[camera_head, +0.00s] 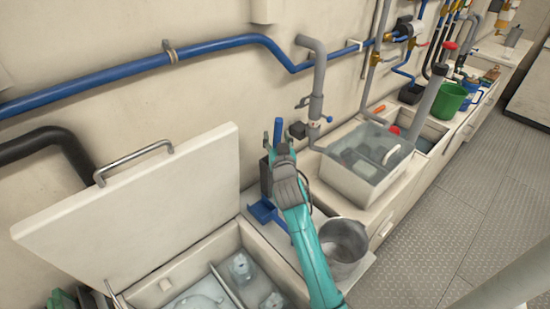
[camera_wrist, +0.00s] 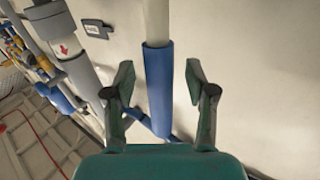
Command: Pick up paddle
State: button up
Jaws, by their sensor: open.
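The paddle stands upright near the wall. Its blue grip (camera_head: 278,131) shows just above my gripper (camera_head: 283,148) in the head view. In the wrist view, the paddle's blue sleeve (camera_wrist: 158,88) and pale shaft run between the two fingers. My gripper (camera_wrist: 158,92) is open, with a clear gap on each side of the sleeve and no finger touching it. I cannot tell how deep the shaft sits between the fingers. My arm hides much of the shaft's lower part.
An open locker lid (camera_head: 140,205) leans at the left above a compartment. A blue tray-like piece (camera_head: 265,211) lies below my gripper, and a metal bucket (camera_head: 343,245) is at its right. A clear-lidded box (camera_head: 365,162) and grey valve pipe (camera_head: 317,85) stand further right. The floor (camera_head: 450,210) is clear.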

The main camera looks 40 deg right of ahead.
jog(key=shift+w+d, duration=0.1)
jog(key=shift+w, duration=0.05)
grip_shut()
